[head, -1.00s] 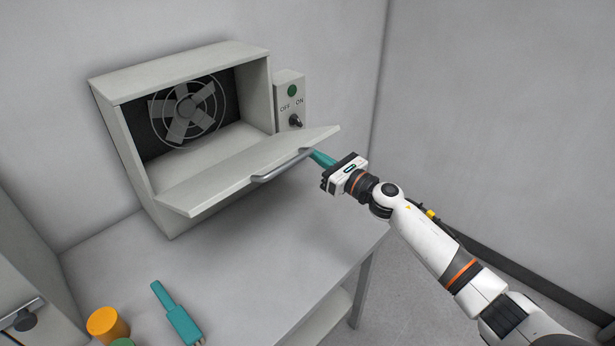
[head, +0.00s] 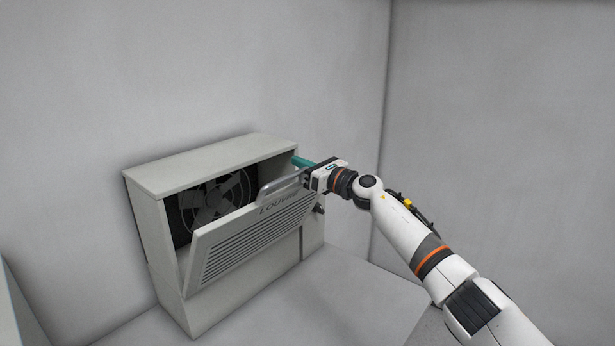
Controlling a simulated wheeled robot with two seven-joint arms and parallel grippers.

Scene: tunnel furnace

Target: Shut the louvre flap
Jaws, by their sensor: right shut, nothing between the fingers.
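The louvre flap (head: 245,245) is a pale grey panel with slots and a bar handle (head: 281,185) along its top edge. It is hinged low on the front of the grey housing (head: 205,167) and stands tilted outward, partly open. The fan (head: 212,200) shows through the gap above it. My right gripper (head: 303,162) is at the flap's upper right corner, by the right end of the handle. Its teal fingers are shut and empty, partly hidden behind the flap edge and wrist; I cannot tell whether they touch the flap. My left gripper is out of view.
The switch box beside the housing is mostly hidden; its knob (head: 319,208) shows below my right gripper. The table top (head: 350,300) is clear in front and to the right. Plain walls stand behind and right.

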